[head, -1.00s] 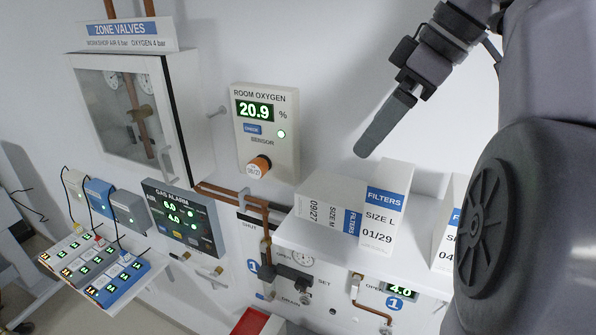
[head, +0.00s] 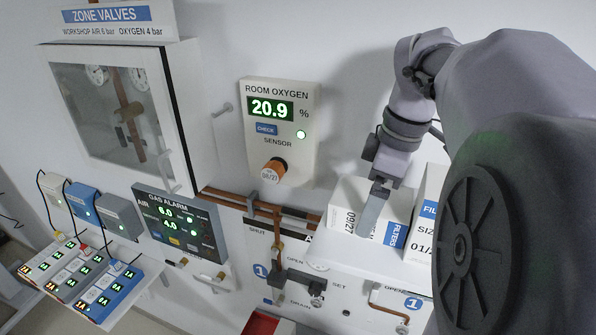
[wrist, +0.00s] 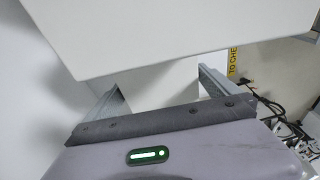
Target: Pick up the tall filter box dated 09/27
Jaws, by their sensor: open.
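The filter box dated 09/27 (head: 345,200) is white with a blue FILTERS label and lies on its side on the white shelf, its print turned sideways. I cannot tell whether the fingers touch the box.
The filter box dated 01/29 (head: 425,225) stands upright close on the right, partly behind my arm. A large white face (wrist: 170,30) fills the top of the wrist view. The oxygen sensor panel (head: 278,130) is on the wall to the left. Pipes (head: 265,208) run below it.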

